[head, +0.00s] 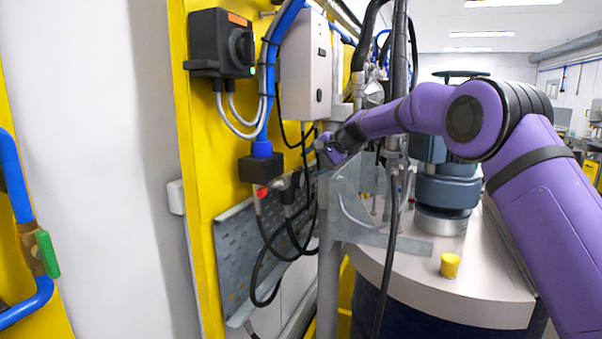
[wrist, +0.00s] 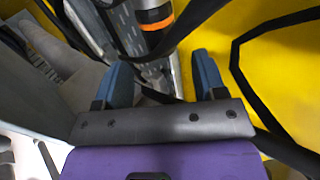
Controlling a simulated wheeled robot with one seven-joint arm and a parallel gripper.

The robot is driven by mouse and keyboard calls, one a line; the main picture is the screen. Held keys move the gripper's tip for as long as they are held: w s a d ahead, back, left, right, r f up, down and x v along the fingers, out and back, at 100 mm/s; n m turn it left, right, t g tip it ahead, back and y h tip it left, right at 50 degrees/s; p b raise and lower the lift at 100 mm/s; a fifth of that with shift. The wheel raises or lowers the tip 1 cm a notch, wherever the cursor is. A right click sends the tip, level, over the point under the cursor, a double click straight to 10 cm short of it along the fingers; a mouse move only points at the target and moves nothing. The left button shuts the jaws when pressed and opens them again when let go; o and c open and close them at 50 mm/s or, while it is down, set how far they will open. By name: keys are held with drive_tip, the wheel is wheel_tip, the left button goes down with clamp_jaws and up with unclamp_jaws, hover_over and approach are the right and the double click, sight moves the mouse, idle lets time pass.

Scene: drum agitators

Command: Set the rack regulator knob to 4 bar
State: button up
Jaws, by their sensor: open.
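In the wrist view, a dark cylindrical part with an orange band (wrist: 154,22) lies beyond my fingertips; it may be the regulator knob, but I cannot tell for sure. No pressure scale or pointer can be read. My gripper (wrist: 162,68) is open, with its two blue fingers apart and nothing held between them. The cylinder appears ahead of the gap, and I cannot tell whether a finger touches it. In the head view, my gripper (head: 324,154) is beside the yellow rack, near the hoses. It hides part of what is behind it.
A red-ended fitting (head: 263,192) and a blue-topped black box (head: 259,167) are left of my gripper. Black hoses (head: 265,250) hang over a perforated grey plate (head: 237,250). A drum (head: 400,285) with a yellow cap (head: 450,265) stands right, below my arm.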

sight(303, 169)
drive_tip(key=shift+x, duration=2.8)
drive_tip(key=c, duration=0.9)
drive_tip(key=shift+a, duration=0.1)
